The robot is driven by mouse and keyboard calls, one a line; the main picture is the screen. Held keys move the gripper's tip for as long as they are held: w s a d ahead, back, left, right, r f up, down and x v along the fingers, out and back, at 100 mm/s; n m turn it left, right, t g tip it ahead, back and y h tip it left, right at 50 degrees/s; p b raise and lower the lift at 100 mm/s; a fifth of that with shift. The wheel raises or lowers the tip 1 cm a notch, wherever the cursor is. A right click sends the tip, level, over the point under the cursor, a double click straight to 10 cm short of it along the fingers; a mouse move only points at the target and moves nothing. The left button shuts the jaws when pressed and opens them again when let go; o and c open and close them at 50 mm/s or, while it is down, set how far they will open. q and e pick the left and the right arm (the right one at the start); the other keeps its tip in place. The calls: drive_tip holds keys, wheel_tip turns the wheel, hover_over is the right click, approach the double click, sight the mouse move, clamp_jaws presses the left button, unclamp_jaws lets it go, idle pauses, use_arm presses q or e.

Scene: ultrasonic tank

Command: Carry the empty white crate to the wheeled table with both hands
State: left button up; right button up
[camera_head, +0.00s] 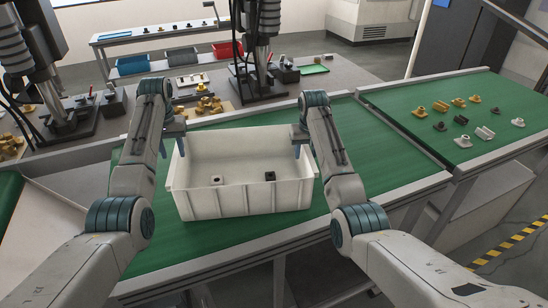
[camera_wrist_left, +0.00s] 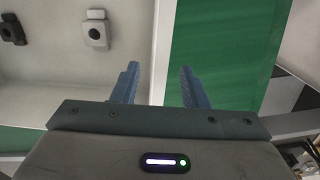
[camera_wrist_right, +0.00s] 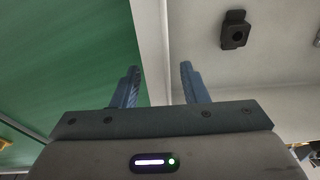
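The white crate (camera_head: 240,202) stands upright on the green conveyor belt. It is not empty: a small light part (camera_head: 217,180) and a small dark part (camera_head: 269,176) lie on its floor. My left gripper (camera_head: 174,146) is at the crate's left wall; in the left wrist view its open fingers (camera_wrist_left: 158,85) stand either side of the wall rim (camera_wrist_left: 160,50). My right gripper (camera_head: 299,148) is at the right wall; in the right wrist view its open fingers (camera_wrist_right: 160,85) straddle the rim (camera_wrist_right: 152,45). Neither visibly pinches the wall. I cannot identify the wheeled table with certainty.
A second green belt (camera_head: 430,100) at the right holds several small brass, grey and dark parts. Behind the crate is a grey workbench (camera_head: 330,84) with black presses and brass parts. A rack with blue and red bins (camera_head: 180,57) stands further back.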

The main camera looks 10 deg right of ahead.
drive_tip(key=shift+r, duration=0.1)
use_arm(q)
wheel_tip(320, 180, up, 8)
drive_tip(key=shift+r, duration=0.2)
use_arm(e)
wheel_tip(320, 180, up, 12)
drive_tip(key=s, duration=0.2)
use_arm(q)
drive_tip(key=shift+s, duration=0.1)
idle(0.3)
